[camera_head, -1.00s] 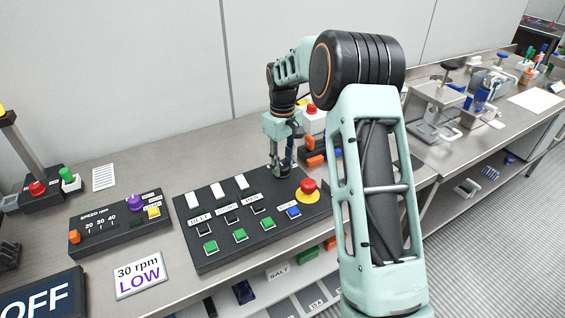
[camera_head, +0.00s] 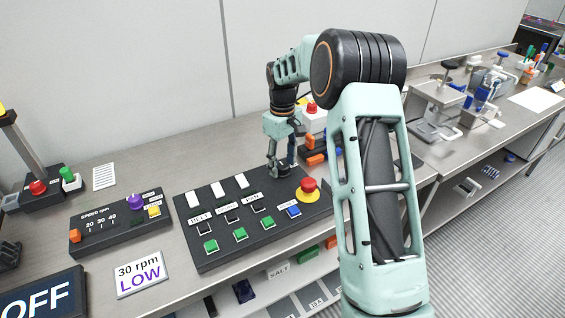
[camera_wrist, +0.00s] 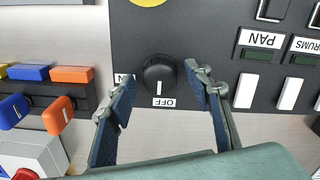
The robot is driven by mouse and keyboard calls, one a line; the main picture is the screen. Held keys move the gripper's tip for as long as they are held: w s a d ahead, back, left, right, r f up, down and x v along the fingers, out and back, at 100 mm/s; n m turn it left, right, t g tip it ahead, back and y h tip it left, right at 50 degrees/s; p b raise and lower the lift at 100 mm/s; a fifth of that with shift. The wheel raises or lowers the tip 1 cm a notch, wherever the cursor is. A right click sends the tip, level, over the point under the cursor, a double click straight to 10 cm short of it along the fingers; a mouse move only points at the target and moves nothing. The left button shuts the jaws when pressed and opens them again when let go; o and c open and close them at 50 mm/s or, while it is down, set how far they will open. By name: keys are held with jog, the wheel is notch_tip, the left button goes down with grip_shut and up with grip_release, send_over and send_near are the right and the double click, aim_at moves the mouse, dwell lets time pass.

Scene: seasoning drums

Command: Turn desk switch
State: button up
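The desk switch is a round black knob (camera_wrist: 159,72) on the black control panel (camera_wrist: 135,35), seen in the wrist view. Its white mark points toward the OFF label (camera_wrist: 164,102); an ON label (camera_wrist: 124,78), partly covered by a finger, is beside it. My gripper (camera_wrist: 160,78) is open, with one finger on each side of the knob and visible gaps between.
A red mushroom button (camera_head: 309,187) sits on the panel near my gripper. White switches (camera_head: 218,189) and green buttons (camera_head: 240,235) are to its left. In the wrist view, orange and blue parts (camera_wrist: 57,112) and a box with a red button (camera_wrist: 30,160) are close on the left.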

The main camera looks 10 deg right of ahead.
aim_at(282, 165)
jog(key=shift+r, duration=0.1)
notch_tip(282, 165, up, 12)
dwell(0.5)
